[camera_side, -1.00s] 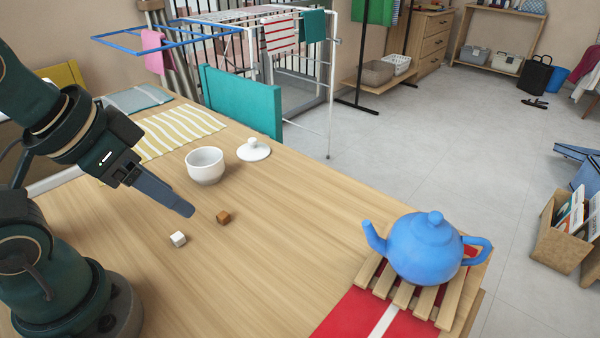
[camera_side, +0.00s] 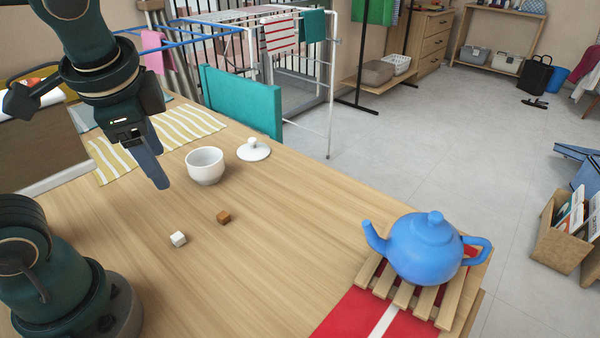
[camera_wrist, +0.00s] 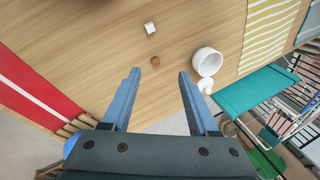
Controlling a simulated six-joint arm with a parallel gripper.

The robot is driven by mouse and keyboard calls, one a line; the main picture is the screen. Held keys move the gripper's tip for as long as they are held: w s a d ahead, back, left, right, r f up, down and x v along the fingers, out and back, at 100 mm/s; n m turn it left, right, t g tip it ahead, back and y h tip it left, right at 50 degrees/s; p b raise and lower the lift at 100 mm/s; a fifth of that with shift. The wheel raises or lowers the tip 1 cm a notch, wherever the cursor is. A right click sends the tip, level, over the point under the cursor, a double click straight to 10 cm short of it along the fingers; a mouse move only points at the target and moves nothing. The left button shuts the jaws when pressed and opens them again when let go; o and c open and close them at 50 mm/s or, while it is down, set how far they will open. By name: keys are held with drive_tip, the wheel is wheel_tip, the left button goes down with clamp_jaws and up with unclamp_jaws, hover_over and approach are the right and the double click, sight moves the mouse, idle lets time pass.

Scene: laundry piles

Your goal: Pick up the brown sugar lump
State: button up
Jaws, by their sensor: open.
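The brown sugar lump (camera_side: 223,217) is a small cube lying on the wooden table, and it also shows in the wrist view (camera_wrist: 155,61). A white sugar lump (camera_side: 178,239) lies near it, to its lower left in the side view; the wrist view shows it too (camera_wrist: 150,28). My gripper (camera_side: 161,184) is above the table, left of the brown lump and of the white bowl in the side view. In the wrist view its two blue fingers (camera_wrist: 158,73) are spread apart and empty, with the brown lump beyond the tips.
A white bowl (camera_side: 205,167) and its lid (camera_side: 253,150) stand behind the lumps. A blue teapot (camera_side: 424,250) sits on a slatted wooden trivet (camera_side: 405,297) at the right, over a red cloth (camera_side: 352,313). A striped cloth (camera_side: 190,127) lies at the back. The table between lumps and teapot is clear.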

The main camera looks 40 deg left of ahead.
drive_tip(key=w+a+m+g+y, duration=0.1)
drive_tip(key=w+m+g+y, duration=0.1)
drive_tip(key=w+m, duration=0.15)
drive_tip(key=m+g+y, duration=0.2)
drive_tip(key=m+y, duration=0.1)
drive_tip(key=y, duration=0.1)
hover_over(224, 215)
drive_tip(key=d, duration=0.2)
wheel_tip(224, 215, down, 4)
drive_tip(key=d+f+m+y, duration=0.1)
drive_tip(key=f, duration=0.3)
drive_tip(key=d+f+m+y, duration=0.1)
drive_tip(key=f+m+y, duration=0.1)
drive_tip(key=f, duration=0.2)
drive_tip(key=d+f+m+y, duration=0.1)
drive_tip(key=f+m, duration=0.1)
drive_tip(key=f, duration=0.2)
drive_tip(key=shift+w+d+f+m, duration=0.25)
drive_tip(key=shift+d+f, duration=0.05)
drive_tip(key=shift+f, duration=0.1)
drive_tip(key=shift+s+f+y, duration=0.1)
drive_tip(key=shift+f+y, duration=0.05)
drive_tip(key=shift+y, duration=0.15)
drive_tip(key=shift+x, duration=2.4)
clamp_jaws()
